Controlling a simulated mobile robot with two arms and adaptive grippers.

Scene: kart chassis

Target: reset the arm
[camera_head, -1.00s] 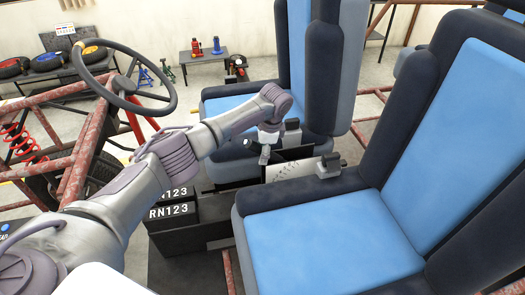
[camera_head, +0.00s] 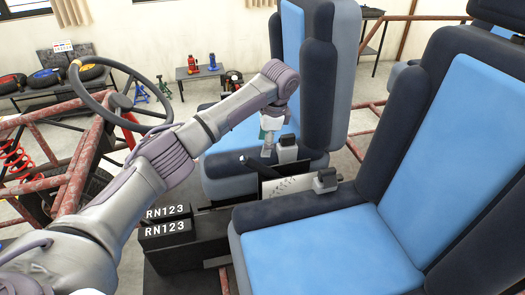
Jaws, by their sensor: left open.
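My left arm comes in from the lower left and reaches across the kart toward the gap between the two seats. My left gripper (camera_head: 268,147) points down at the arm's far end, just above the gear-lever plate (camera_head: 290,184) and beside a lever with a dark knob (camera_head: 287,150). Its fingers are small in the picture, and I see nothing held in them. I cannot tell whether it touches the lever. A second lever (camera_head: 325,180) stands to the right on the plate. My right gripper is not in view.
The near blue seat (camera_head: 330,250) fills the right, and the far blue seat (camera_head: 235,135) stands behind my gripper. The steering wheel (camera_head: 120,95) and red frame tubes (camera_head: 60,180) are at the left. Black RN123 boxes (camera_head: 168,228) sit below my arm.

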